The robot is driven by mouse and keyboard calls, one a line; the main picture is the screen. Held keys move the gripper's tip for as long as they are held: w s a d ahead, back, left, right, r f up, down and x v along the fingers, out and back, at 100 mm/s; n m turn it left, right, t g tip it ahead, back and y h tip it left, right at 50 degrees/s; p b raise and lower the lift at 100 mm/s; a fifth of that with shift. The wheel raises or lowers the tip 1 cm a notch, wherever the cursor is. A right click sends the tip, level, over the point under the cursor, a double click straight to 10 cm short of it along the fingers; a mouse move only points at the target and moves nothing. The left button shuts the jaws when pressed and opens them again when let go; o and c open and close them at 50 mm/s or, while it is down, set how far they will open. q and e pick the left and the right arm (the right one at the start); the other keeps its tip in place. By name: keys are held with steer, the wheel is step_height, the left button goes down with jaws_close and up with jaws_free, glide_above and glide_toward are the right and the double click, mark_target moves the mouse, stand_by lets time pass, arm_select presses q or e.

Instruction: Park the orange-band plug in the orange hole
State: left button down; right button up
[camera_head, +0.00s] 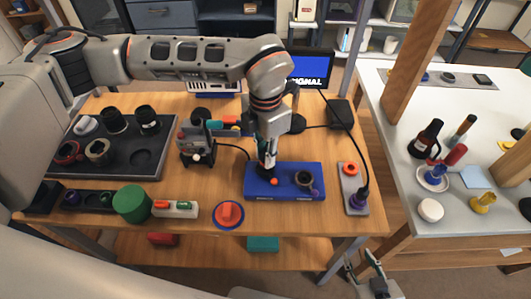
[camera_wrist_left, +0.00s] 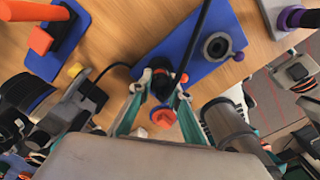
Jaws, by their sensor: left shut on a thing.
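My left gripper (camera_head: 268,172) is over the left half of the blue base (camera_head: 284,195). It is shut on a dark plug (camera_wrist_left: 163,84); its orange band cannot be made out. A black cable rises from the plug in the left wrist view. Whether the plug is seated or lifted is hidden. The grey holder (camera_head: 352,182) to the right has an orange-rimmed hole (camera_head: 348,168), which looks empty, and a purple plug (camera_head: 361,198) standing in it. My right gripper (camera_head: 362,258) is low at the front, fingers apart.
A dark ring socket (camera_head: 303,179) with a purple knob is on the base's right half. An orange-red piece on a blue disc (camera_head: 229,213), a green cylinder (camera_head: 131,203) and a dark tray (camera_head: 110,158) are left. Bare wood separates base and holder.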

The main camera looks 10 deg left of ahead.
arm_select(q)
steer(key=shift+r, duration=0.15)
arm_select(e)
steer(key=shift+r, duration=0.1)
